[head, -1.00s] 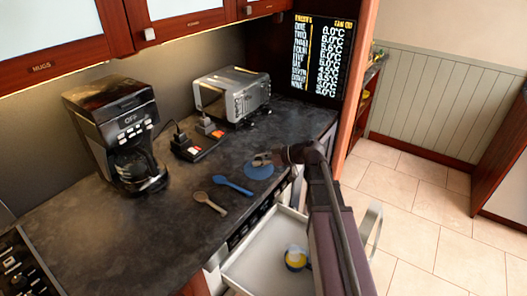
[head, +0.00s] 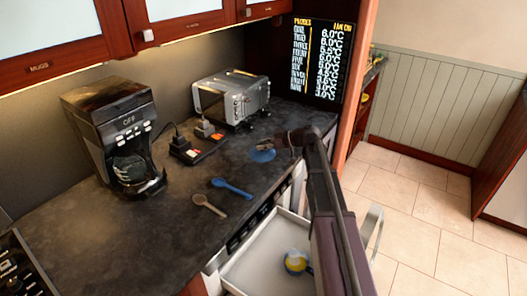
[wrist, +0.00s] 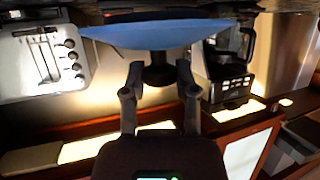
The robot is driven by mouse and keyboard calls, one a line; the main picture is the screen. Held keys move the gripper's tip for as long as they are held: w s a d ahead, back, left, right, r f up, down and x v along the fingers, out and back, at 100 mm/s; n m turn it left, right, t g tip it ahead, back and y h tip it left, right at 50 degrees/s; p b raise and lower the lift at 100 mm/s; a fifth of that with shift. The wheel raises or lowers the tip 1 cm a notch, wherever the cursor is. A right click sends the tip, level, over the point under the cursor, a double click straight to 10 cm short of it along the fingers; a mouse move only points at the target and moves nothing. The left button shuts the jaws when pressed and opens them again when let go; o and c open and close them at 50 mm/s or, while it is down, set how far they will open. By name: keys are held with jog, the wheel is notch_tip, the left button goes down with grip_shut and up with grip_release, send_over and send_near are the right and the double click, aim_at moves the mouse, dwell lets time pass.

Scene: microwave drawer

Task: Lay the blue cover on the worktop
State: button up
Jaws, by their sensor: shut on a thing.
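The blue cover (head: 262,155) is a round disc over the back part of the dark worktop (head: 110,228), near its right end. My gripper (head: 287,141) is at the cover's upper right side. In the wrist view the gripper (wrist: 158,76) is shut on the dark knob of the blue cover (wrist: 158,34), which shows nearly edge-on. I cannot tell whether the cover touches the worktop.
A blue spoon (head: 231,187) and a grey-brown spoon (head: 209,205) lie in front of the cover. A toaster (head: 232,97), plugs on a black strip (head: 197,145) and a coffee maker (head: 115,130) stand behind and left. An open white drawer (head: 250,272) holds a blue-and-yellow object (head: 297,262).

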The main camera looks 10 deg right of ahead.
aim_at(264, 153)
jog(key=shift+w, duration=0.1)
jog(key=shift+w+d, duration=0.15)
jog(key=shift+w, duration=0.15)
jog(key=shift+w+d+f+b, duration=0.1)
jog(key=shift+w+f+b, duration=0.15)
jog(key=shift+f+b, duration=1.6)
jog(key=shift+f, duration=0.25)
jog(key=shift+s+f+b, duration=0.2)
jog(key=shift+s+b, duration=0.05)
jog(key=shift+b, duration=0.35)
jog(key=o, duration=0.9)
jog(key=shift+s, duration=0.15)
jog(key=shift+o, duration=0.2)
